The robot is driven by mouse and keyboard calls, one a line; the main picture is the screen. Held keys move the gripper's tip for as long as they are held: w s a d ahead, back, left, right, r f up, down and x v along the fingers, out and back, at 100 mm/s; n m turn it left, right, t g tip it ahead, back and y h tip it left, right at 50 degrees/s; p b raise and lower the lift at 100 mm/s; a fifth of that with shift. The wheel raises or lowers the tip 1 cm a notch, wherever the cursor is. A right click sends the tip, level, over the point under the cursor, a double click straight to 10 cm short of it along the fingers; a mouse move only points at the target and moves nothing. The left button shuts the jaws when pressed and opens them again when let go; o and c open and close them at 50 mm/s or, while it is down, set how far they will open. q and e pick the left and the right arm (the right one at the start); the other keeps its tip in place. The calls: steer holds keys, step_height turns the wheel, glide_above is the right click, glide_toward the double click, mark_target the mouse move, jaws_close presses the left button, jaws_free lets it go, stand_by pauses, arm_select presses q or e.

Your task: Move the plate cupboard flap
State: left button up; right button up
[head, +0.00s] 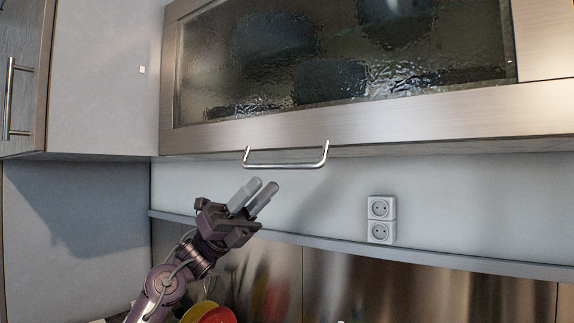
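The plate cupboard flap (420,120) spans the upper part of the head view, with a metal frame and rippled glass. It looks closed. Dark plate-like shapes show blurred behind the glass. Its bar handle (286,165) hangs at the flap's lower edge. My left gripper (262,190) is just below and left of the handle, pointing up toward it, and does not touch it. Its two grey fingers are a little apart with a narrow gap, and nothing is between them. My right gripper is not in view.
A side cupboard (25,75) with a vertical handle (10,98) is at the left. A double wall socket (380,220) is on the wall right of my gripper. A narrow ledge (450,262) runs along the wall. A red and yellow item (212,314) shows at the bottom.

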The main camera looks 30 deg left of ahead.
mark_target(280, 166)
arm_select(q)
steer(key=x, duration=0.2)
steer(key=p+x, duration=0.1)
steer(key=x, duration=0.1)
steer(key=s+p+x, duration=0.1)
steer(key=x, duration=0.1)
steer(key=shift+a, duration=0.1)
steer(key=shift+w+d+r, duration=0.2)
steer(key=shift+w+d, duration=0.1)
steer(key=shift+s, duration=0.1)
steer(key=shift+s, duration=0.1)
jaws_close()
